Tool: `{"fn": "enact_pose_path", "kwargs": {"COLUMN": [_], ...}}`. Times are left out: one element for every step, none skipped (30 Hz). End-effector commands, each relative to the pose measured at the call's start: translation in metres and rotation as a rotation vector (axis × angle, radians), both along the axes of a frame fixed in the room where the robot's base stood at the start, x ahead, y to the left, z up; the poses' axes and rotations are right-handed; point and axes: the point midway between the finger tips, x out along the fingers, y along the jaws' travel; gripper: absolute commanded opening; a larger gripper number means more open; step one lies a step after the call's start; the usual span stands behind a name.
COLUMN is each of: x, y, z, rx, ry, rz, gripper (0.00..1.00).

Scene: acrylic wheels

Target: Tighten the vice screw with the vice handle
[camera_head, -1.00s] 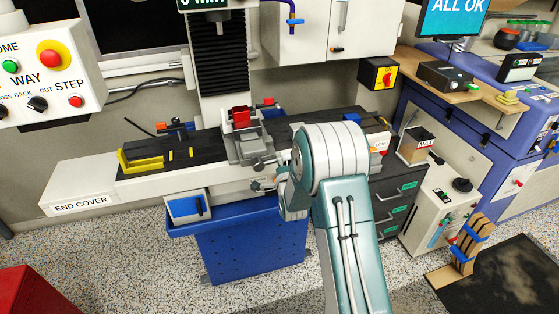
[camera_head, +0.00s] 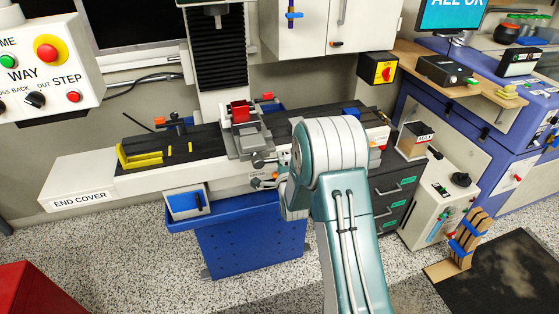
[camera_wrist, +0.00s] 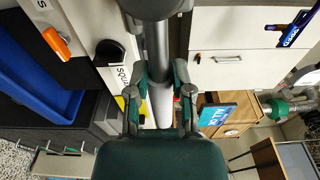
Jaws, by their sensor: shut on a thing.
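The vice (camera_head: 250,140), grey with a red block (camera_head: 240,112) in its jaws, sits on the dark machine table. Its screw end (camera_head: 258,161) shows at the front, facing me. My gripper (camera_head: 264,181) is just in front of and below it, partly hidden by my forearm. In the wrist view my gripper (camera_wrist: 163,92) is shut on a grey metal bar, which looks like the vice handle (camera_wrist: 158,60). The bar runs between the fingers and up to a dark round part. Whether the handle is seated on the screw cannot be told.
The long machine table (camera_head: 95,182) has yellow parts (camera_head: 138,158) at its left end. A drawer unit (camera_head: 393,185) is right of my arm. A control panel (camera_head: 45,65) hangs at upper left. The speckled floor in front is open.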

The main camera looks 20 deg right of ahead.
Motion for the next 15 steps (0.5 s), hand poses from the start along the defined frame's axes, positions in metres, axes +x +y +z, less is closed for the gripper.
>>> {"fn": "enact_pose_path", "kwargs": {"x": [0.000,0.000,0.000,0.000,0.000,0.000,-0.001,-0.002,-0.003,-0.004,-0.005,-0.006,-0.007,-0.008,-0.010], "y": [0.000,0.000,0.000,0.000,0.000,0.000,0.000,0.000,0.000,0.000,0.000,0.000,0.000,0.000,0.000], "z": [0.001,0.001,0.001,0.001,0.001,0.001,0.001,0.002,0.002,0.002,0.002,0.001,0.001,0.001,0.001], "rx": [0.000,0.000,0.000,0.000,0.000,0.000,0.000,0.000,0.000,0.000,0.000,0.000,0.000,0.000,0.000], "ry": [-0.003,-0.003,-0.004,-0.004,-0.004,-0.004,-0.004,-0.004,-0.004,-0.004,-0.004,-0.004,-0.004,-0.003,-0.003], "rz": [0.000,0.000,0.000,0.000,0.000,0.000,0.000,0.000,0.000,0.000,0.000,0.000,0.000,0.000,0.000], "gripper": [0.00,0.00,0.00,0.00,0.00,0.00,0.00,0.00,0.00,0.00,0.00,0.00,0.00,0.00,0.00]}}
